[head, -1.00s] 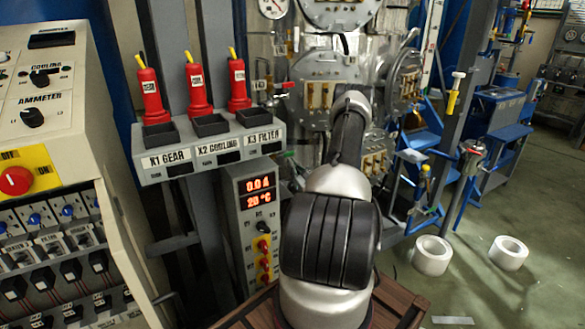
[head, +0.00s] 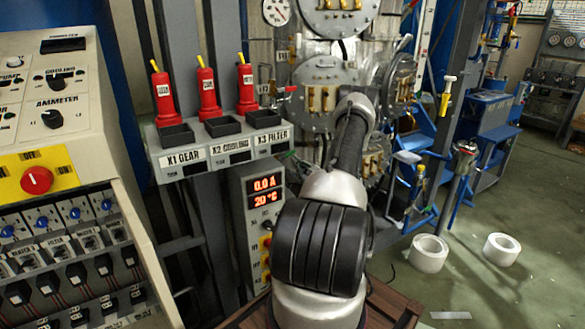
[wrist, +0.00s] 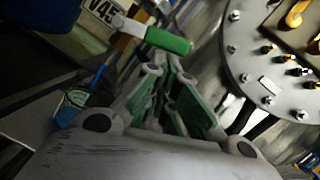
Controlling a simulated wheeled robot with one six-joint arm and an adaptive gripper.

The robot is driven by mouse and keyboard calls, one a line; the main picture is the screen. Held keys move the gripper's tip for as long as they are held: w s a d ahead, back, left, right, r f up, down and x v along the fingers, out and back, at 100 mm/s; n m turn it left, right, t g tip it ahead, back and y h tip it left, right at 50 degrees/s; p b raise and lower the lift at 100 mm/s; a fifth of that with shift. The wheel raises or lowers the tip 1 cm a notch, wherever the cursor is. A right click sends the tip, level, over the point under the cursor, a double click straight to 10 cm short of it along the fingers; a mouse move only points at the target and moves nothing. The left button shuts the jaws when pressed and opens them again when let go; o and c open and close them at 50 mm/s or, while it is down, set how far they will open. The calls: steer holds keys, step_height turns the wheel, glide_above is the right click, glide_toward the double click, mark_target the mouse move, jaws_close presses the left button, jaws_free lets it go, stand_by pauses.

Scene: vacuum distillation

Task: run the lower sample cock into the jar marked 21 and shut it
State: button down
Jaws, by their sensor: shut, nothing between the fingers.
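In the wrist view, my gripper (wrist: 172,72) is shut and empty, its fingers pointing up the picture. A green handle with a pale end (wrist: 168,38) lies just beyond the fingertips. I cannot tell whether they touch it, or whether it belongs to the lower sample cock. A white tag reading "V45", partly cut off (wrist: 103,14), is beside it. A small clear vessel with blue in it (wrist: 72,104) is at left; no number is readable on it. In the head view my arm hides the gripper. A small red valve handle (head: 291,88) shows on the column. No jar marked 21 is identifiable.
A metal flange with bolts and brass fittings (wrist: 265,60) is close at right in the wrist view. In the head view, a labelled shelf with red bottles (head: 215,155) and a control cabinet (head: 60,170) stand left. White rolls (head: 428,254) lie on open floor at right.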

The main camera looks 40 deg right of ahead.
step_height(320, 180, up, 5)
steer(key=n+y, duration=0.1)
steer(key=n, duration=0.3)
steer(key=n+y, duration=0.1)
steer(key=n, duration=0.3)
steer(key=shift+a+g, duration=0.1)
steer(key=shift+g, duration=0.3)
steer(key=shift+r, duration=0.1)
steer(key=s+d+f, duration=0.3)
steer(key=s, duration=0.7)
steer(key=shift+s+f, duration=0.15)
steer(key=shift+s, duration=0.15)
